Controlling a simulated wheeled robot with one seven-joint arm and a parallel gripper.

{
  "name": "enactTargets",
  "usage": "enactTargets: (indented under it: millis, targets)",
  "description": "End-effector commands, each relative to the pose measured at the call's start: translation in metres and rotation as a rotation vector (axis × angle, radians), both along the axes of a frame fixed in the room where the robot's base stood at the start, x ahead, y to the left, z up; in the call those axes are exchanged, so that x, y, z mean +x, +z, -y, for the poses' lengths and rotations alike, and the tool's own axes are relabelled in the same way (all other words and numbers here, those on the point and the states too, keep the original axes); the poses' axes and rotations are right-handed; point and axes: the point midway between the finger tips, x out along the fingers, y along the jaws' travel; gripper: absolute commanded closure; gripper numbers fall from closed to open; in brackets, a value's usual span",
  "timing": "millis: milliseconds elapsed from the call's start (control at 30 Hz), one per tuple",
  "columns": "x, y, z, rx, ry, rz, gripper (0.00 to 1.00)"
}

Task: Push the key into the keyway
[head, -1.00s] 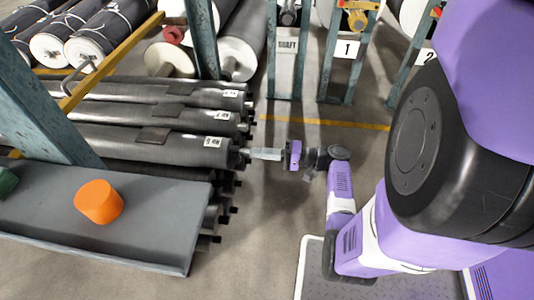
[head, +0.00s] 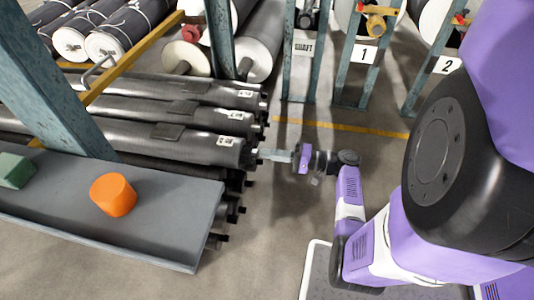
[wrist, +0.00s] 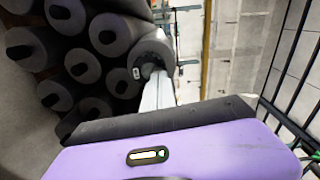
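My gripper (head: 262,154) reaches left at the end of my arm, its pale metal fingers close together. Their tips are at the shaft end of a dark grey roll (head: 205,146) on the right side of the stack. In the wrist view the fingers (wrist: 153,82) run from behind the dark palm edge to the dark shaft stub of a roll (wrist: 153,50). Contact looks likely but is not certain. The key and the keyway are too small or hidden to make out, so I cannot tell how the key sits.
A grey shelf (head: 160,228) with an orange block (head: 113,194) and a green block (head: 14,170) is at the lower left, beside a blue-green post (head: 62,90). Several roll ends (wrist: 82,65) crowd left of the fingers. Numbered racks (head: 360,75) stand behind; floor lies open between.

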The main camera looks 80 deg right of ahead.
Motion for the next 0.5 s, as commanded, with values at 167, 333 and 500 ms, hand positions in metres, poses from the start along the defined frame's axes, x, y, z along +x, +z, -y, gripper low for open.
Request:
enactTargets:
  millis: [167,333,500]
  targets:
    - [-0.017,0.0,0.001,0.0,0.0,0.001,1.0]
    - [-0.032,0.0,0.003,0.0,-0.001,0.0,1.0]
    - [-0.046,0.0,0.004,0.0,-0.001,0.0,1.0]
